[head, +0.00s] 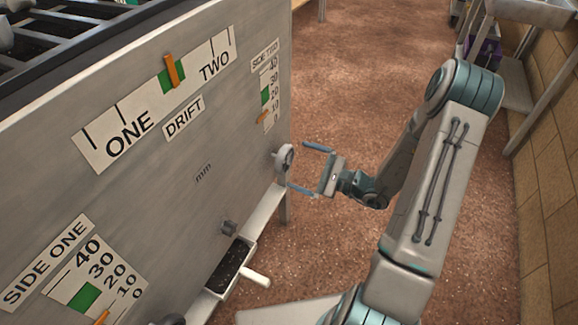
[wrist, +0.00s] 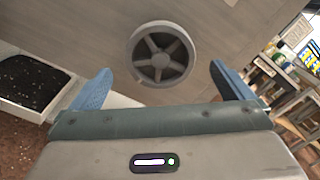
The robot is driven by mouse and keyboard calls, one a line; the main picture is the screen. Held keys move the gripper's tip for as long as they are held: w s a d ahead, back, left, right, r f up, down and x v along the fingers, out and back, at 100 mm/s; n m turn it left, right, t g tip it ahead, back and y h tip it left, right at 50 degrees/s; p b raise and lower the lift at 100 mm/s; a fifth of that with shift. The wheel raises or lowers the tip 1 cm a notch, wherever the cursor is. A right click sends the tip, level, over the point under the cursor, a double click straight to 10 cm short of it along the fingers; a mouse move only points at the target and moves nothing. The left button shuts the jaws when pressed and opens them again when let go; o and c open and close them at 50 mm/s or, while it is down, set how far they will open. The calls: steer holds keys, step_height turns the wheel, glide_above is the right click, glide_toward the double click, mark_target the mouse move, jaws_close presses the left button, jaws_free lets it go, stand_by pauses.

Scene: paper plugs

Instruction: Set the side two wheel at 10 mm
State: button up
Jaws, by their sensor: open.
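The side two wheel (head: 283,160) is a grey handwheel on the panel's right end. It shows as a dark spoked wheel in the wrist view (wrist: 160,54). My gripper (head: 298,167) is open, its blue fingers spread to either side of the wheel, with a visible gap; I see no contact. The wrist view shows the wheel between and beyond the fingertips (wrist: 160,72). The SIDE TWO scale (head: 267,85) runs 0 to 40. Its orange pointer (head: 263,117) sits low, around 0 to 10, below a green band (head: 265,97); the exact reading is too small to tell.
The drift scale's orange pointer (head: 172,70) stands over its green band. The SIDE ONE scale (head: 97,270) is at lower left. A knob (head: 229,227) and a dark-filled tray (head: 232,266) with a white handle are below. Open brown floor lies right of the panel.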

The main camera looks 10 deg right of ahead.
mark_target(288, 161)
steer(key=n+b, duration=0.6)
steer(key=b, duration=0.1)
steer(key=shift+f+n, duration=0.3)
steer(key=shift+f, duration=0.05)
steer(key=shift+r+n+b, duration=0.1)
steer(key=shift+n+b, duration=0.6)
steer(key=shift+b, duration=0.05)
steer(key=shift+r, duration=0.25)
steer(key=shift+a, duration=0.1)
steer(key=shift+b+x, duration=0.7)
steer(key=shift+x, duration=1.25)
steer(key=c, duration=1)
